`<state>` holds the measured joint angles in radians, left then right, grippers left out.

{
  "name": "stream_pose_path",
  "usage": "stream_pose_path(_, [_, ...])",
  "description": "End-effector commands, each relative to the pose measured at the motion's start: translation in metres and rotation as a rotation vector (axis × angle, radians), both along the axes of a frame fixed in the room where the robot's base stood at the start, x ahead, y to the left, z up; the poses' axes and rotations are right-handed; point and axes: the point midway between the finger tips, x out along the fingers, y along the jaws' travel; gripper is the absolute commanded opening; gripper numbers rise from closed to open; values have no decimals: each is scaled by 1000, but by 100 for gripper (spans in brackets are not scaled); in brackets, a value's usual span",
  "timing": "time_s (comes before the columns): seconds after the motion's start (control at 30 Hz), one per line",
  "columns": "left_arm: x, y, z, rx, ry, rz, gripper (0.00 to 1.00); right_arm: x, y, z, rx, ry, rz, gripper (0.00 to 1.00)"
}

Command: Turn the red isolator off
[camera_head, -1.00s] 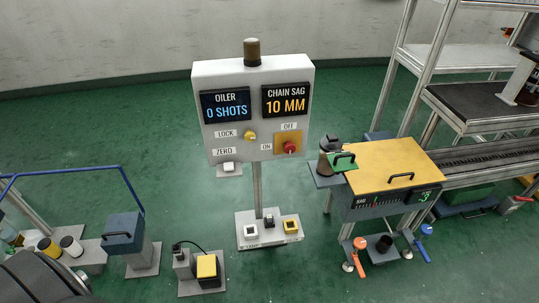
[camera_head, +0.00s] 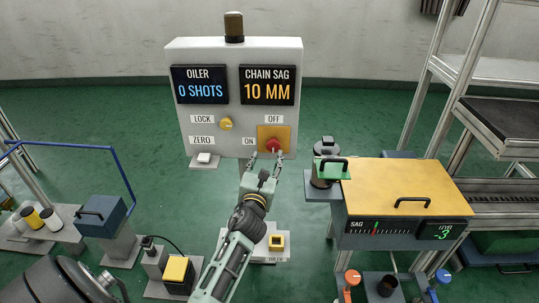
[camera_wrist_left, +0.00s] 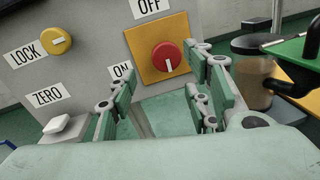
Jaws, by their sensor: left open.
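The red isolator (camera_head: 271,145) is a round red knob on a yellow plate (camera_head: 286,131), on the lower right of the grey panel (camera_head: 220,59). In the left wrist view the knob (camera_wrist_left: 167,56) shows a white mark on its lower part. The OFF label (camera_wrist_left: 149,7) is above the plate and the ON label (camera_wrist_left: 122,70) is to its left. My left gripper (camera_head: 266,156) is open just below the knob, its fingers pointing up to either side of it. I cannot tell whether they touch it. My right gripper is out of view.
A yellow LOCK knob (camera_head: 226,124) and a white ZERO button (camera_head: 204,158) sit left of the isolator. A floor pedestal with buttons (camera_head: 277,241) is partly behind my arm.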

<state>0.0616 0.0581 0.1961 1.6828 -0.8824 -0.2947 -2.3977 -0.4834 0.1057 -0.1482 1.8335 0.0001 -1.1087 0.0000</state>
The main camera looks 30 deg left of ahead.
Motion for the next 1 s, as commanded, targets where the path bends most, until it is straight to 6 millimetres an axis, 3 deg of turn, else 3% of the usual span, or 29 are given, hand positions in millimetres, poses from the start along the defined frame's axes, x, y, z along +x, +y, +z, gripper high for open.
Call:
stream_pose_path(0.4, [55,25,-1,-6,1,-1,46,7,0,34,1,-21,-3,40])
stream_pose_path(0.77, [61,27,-1,-7,1,-2,46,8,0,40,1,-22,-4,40])
stream_pose_path(1.0, [61,27,-1,-7,1,-2,26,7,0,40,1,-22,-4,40])
